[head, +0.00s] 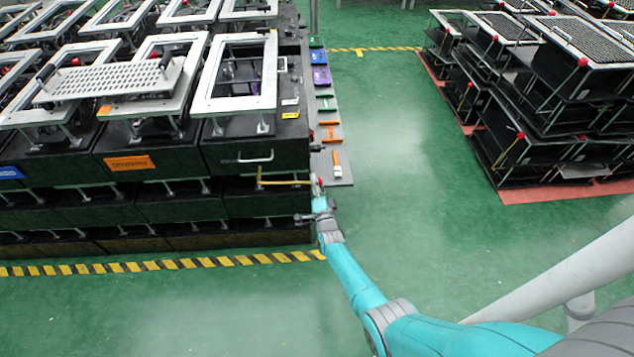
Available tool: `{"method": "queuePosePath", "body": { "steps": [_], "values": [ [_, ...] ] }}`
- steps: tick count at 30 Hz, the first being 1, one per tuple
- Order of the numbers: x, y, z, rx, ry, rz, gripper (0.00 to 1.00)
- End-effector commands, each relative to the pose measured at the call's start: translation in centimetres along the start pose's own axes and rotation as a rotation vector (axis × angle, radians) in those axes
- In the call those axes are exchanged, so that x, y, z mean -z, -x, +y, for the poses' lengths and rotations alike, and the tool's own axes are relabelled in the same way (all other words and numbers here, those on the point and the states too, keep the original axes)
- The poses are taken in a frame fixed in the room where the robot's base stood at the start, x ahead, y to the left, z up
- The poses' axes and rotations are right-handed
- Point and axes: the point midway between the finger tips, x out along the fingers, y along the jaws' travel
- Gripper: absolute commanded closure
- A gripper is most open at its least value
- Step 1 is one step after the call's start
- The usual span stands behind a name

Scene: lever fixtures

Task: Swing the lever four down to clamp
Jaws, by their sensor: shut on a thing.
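My gripper (318,190) is at the right front corner of the stacked black fixtures, small and partly hidden by my own wrist. It is shut on what looks like the end of a lever, where a small red knob (320,181) shows at the fingertips. A thin brass-coloured bar (285,182) runs left from the gripper along the front of the black box and bends up at its left end. I cannot read any number marking lever four. The clamping end is not clear to see.
Black fixture boxes (256,152) with white frames stand in stacks at left. More stacks (545,105) stand at right on a red mat (560,192). Green floor (420,190) between is clear.

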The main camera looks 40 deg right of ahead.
Motion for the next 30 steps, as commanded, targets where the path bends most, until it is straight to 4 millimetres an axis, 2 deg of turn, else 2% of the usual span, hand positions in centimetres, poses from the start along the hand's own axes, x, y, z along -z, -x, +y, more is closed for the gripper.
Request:
{"method": "queuePosePath", "body": {
  "steps": [1,2,4,5,14,18,23,30],
  "values": [
    [-0.1,0.1,0.3,-0.008,0.000,-0.004,1.00],
    [-0.1,0.1,0.3,-0.009,0.000,-0.004,0.54],
    [-0.1,0.2,0.3,-0.009,0.000,-0.005,0.36],
    [-0.1,0.2,0.3,-0.009,0.001,-0.004,0.33],
    [-0.1,0.2,0.2,-0.006,0.001,-0.003,0.33],
    [-0.1,0.8,0.2,-0.005,0.001,-0.003,0.33],
    [-0.1,3.0,0.3,-0.007,0.002,-0.005,0.33],
    [-0.1,7.4,0.2,-0.007,0.001,-0.005,0.33]
  ]
}}
